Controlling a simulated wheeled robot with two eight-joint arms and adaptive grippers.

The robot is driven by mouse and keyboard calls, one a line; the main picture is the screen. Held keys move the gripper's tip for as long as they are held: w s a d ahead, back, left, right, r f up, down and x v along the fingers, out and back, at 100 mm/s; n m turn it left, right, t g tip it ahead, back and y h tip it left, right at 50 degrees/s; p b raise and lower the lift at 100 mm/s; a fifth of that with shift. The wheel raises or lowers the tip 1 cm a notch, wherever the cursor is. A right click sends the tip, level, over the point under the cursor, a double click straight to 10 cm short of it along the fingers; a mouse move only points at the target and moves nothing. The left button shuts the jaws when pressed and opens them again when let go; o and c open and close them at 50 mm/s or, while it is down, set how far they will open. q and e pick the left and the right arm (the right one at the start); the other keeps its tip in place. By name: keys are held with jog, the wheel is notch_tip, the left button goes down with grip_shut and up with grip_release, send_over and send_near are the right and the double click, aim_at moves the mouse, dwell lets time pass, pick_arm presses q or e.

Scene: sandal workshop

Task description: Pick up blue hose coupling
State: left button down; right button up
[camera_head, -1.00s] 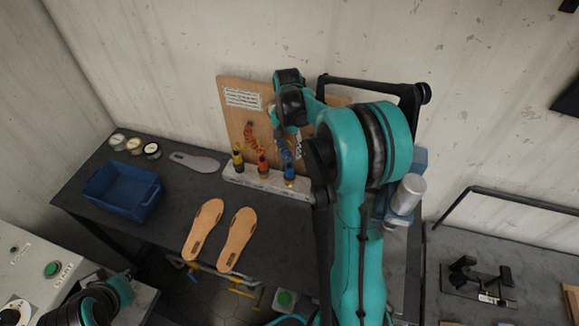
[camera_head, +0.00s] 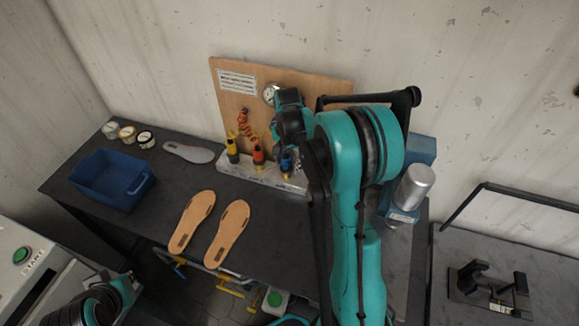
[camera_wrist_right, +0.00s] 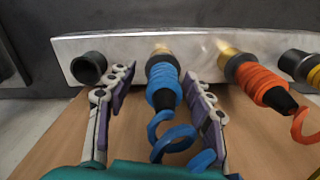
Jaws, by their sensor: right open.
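The blue hose coupling (camera_wrist_right: 164,79) stands in a brass fitting on a pale metal bar, with a coiled blue hose running from it. It also shows in the head view (camera_head: 287,165), partly covered by my right arm. My right gripper (camera_wrist_right: 163,82) is open, one finger on each side of the coupling. A gap shows on both sides, wider on the left. In the head view my right gripper (camera_head: 286,150) is mostly hidden by its own wrist. Only part of my left arm shows at the lower left; its gripper is out of sight.
An orange coupling (camera_wrist_right: 257,82) stands right beside the right finger in the wrist view, and a black empty socket (camera_wrist_right: 88,67) is by the left finger. The metal bar (camera_wrist_right: 205,50) and wooden backboard (camera_head: 236,104) are close. A blue bin (camera_head: 110,178) and two soles (camera_head: 192,222) lie left.

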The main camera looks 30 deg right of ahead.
aim_at(286, 152)
jog(key=shift+w+a, duration=0.1)
jog(key=shift+a, duration=0.15)
grip_shut()
jog(key=shift+r, duration=0.2)
jog(key=shift+r, duration=0.2)
notch_tip(286, 152, up, 4)
jog(key=shift+f+p, duration=0.1)
jog(key=shift+p, duration=0.7)
jog(key=s+d+r+p, duration=0.2)
jog(key=s+d+r, duration=0.4)
jog(key=s, duration=0.3)
jog(key=shift+s+d+r, duration=0.3)
jog(key=shift+s+d, duration=0.05)
jog(key=shift+r, duration=0.1)
